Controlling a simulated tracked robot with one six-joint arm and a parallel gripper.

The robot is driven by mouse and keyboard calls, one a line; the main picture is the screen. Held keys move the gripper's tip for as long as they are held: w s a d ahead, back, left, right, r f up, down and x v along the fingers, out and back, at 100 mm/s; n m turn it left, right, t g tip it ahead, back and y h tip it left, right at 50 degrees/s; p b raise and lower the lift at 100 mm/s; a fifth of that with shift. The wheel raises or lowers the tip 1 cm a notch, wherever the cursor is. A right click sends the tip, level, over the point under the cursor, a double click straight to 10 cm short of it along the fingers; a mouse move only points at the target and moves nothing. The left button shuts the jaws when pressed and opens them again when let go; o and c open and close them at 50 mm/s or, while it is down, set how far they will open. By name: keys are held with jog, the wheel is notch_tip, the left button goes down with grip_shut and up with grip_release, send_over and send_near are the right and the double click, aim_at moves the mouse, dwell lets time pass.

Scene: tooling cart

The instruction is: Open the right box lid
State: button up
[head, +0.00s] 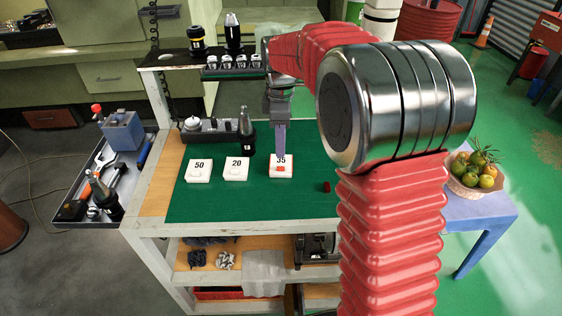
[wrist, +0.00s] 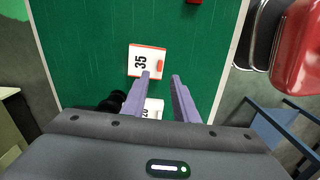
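The right box (head: 283,171) is a small white box marked 35 with a red knob (head: 280,170) on its lid, on the green mat. The lid looks shut. The box also shows in the wrist view (wrist: 140,62), with a thin red line along its far edge. My gripper (head: 278,158) points down and overlaps the back of this box in the head view; I cannot tell whether it touches. In the wrist view my gripper (wrist: 160,76) is open, its two fingers apart and nothing between them. The knob lies just beyond the fingertips in that view.
White boxes marked 20 (head: 236,171) and 50 (head: 199,173) stand to the left. A dark tool holder (head: 246,140) stands behind them. A small red object (head: 327,187) lies on the green mat (head: 245,203), right of box 35. The mat's front is clear.

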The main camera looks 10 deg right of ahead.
aim_at(280, 167)
notch_tip(280, 167, down, 8)
jog(key=shift+r, duration=0.2)
jog(key=shift+c, duration=0.4)
grip_shut()
dwell(1.1)
